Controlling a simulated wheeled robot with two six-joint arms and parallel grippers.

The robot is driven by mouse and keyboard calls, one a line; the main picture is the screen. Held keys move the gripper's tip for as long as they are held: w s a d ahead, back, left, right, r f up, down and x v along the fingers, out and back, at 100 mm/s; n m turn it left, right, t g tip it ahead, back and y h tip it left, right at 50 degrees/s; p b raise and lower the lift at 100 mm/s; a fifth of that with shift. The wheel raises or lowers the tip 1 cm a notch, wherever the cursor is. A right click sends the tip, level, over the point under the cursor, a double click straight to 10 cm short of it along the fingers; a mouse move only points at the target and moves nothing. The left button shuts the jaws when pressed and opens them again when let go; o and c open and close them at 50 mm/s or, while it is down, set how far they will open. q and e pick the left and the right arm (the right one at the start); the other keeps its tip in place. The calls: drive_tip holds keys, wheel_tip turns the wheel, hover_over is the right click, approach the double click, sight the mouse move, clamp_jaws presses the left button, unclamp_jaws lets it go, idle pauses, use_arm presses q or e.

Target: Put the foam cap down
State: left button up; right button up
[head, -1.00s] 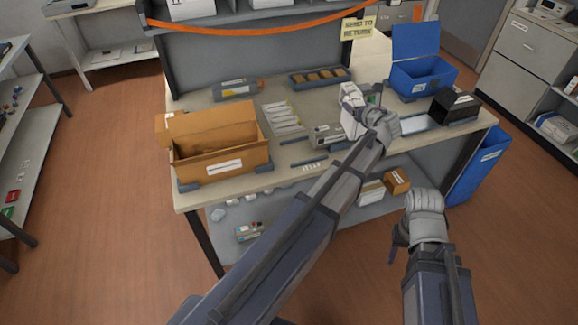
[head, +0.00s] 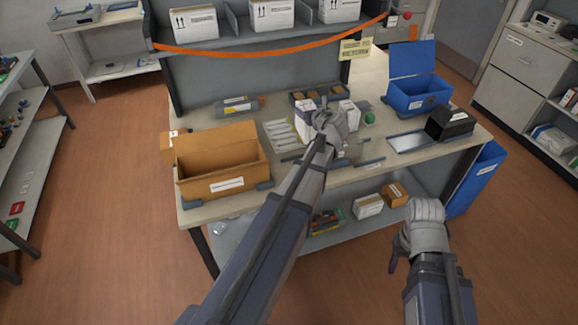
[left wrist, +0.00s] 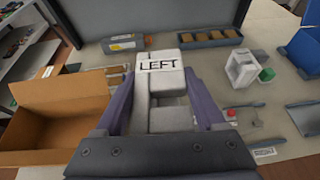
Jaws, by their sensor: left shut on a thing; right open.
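My left gripper (head: 316,106) is over the middle of the workbench, shut on a white foam cap (head: 303,118). In the left wrist view the foam cap (left wrist: 160,88) sits between the purple fingers, with "LEFT" printed on its upper face. I cannot tell whether its underside touches the bench. A second white foam piece (left wrist: 242,68) stands apart to the right of it, and it also shows in the head view (head: 349,113). My right gripper (head: 402,262) is open and low in front of the bench, away from the caps.
An open cardboard box (head: 222,168) stands at the bench's left. Flat white packets (head: 281,134) lie near the held cap. A tray with brown blocks (left wrist: 210,38) is behind it. A blue bin (head: 418,88) and a black box (head: 450,123) are at the right.

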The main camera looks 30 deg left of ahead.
use_arm(q)
drive_tip(key=s+a+r+p, duration=0.2)
drive_tip(key=s+a, duration=0.1)
drive_tip(key=a, duration=0.1)
wheel_tip(320, 180, down, 12)
drive_tip(key=a+b, duration=0.1)
drive_tip(key=b, duration=1.1)
drive_tip(key=shift+a+n+g+y+b, duration=0.3)
drive_tip(key=shift+y+b, duration=0.05)
drive_tip(key=shift+y, duration=0.05)
drive_tip(key=shift+s, duration=0.1)
wheel_tip(320, 180, down, 10)
drive_tip(key=b, duration=1)
drive_tip(key=shift+r, duration=0.1)
